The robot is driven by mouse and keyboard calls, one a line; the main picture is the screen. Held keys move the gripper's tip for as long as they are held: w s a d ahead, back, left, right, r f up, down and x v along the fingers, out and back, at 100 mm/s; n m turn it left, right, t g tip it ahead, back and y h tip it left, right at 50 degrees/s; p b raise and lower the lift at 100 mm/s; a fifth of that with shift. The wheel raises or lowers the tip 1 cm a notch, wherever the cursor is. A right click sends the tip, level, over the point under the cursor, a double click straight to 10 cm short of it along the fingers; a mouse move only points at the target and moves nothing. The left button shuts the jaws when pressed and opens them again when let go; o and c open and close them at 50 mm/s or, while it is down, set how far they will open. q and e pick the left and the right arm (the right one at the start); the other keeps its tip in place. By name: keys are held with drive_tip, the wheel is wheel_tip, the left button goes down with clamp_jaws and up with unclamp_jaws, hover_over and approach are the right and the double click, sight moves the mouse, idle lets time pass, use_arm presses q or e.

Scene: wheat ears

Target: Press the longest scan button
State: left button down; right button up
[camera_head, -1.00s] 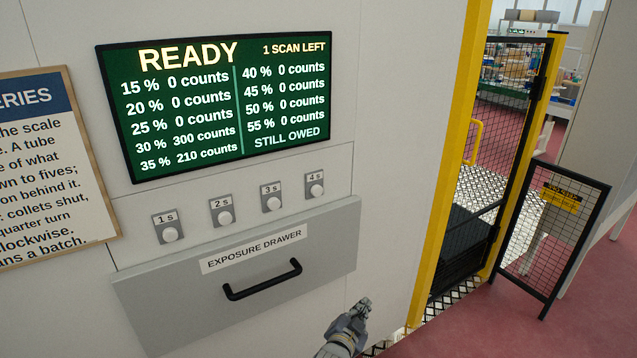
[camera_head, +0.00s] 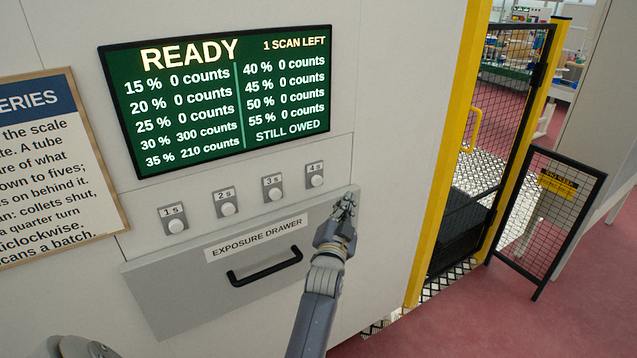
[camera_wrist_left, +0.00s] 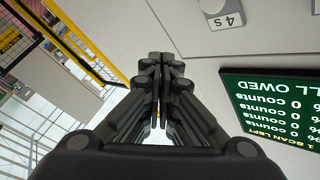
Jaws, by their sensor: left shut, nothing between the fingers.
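The scan buttons are white round knobs on small grey plates in a row: 1 s (camera_head: 176,226), 2 s (camera_head: 228,209), 3 s (camera_head: 275,194) and 4 s (camera_head: 317,181). The longest is 4 s, at the right end; its label plate (camera_wrist_left: 226,21) and part of its white knob (camera_wrist_left: 212,5) show upside down at the top of the left wrist view. My left gripper (camera_head: 347,200) is shut and empty, just right of and below the 4 s button, apart from it in the picture. Its closed fingers (camera_wrist_left: 160,62) fill the middle of the left wrist view. My right gripper is not in view.
A green screen (camera_head: 215,95) above the buttons reads READY, 1 scan left. The exposure drawer (camera_head: 160,295) with its black handle (camera_head: 264,272) is shut below them. A framed notice (camera_head: 55,170) hangs at left. A yellow post (camera_head: 450,150) and mesh gate stand right.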

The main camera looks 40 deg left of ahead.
sight(322, 184)
use_arm(q)
drive_tip(key=w+a+b, duration=0.2)
drive_tip(key=w+a, duration=0.1)
drive_tip(key=a, duration=0.5)
drive_tip(key=shift+w+b, duration=0.2)
drive_tip(key=shift+b, duration=0.2)
drive_tip(key=shift+a, duration=0.1)
idle(1.0)
drive_tip(key=shift+w+a, duration=0.15)
drive_tip(key=shift+a, duration=0.15)
drive_tip(key=shift+w+a+b, duration=0.2)
drive_tip(key=shift+a+b, duration=0.1)
drive_tip(key=shift+a, duration=0.25)
idle(1.0)
drive_tip(key=shift+d, duration=0.1)
drive_tip(key=shift+s+d+p, duration=0.4)
drive_tip(key=shift+d+p, duration=0.05)
drive_tip(key=shift+d, duration=0.35)
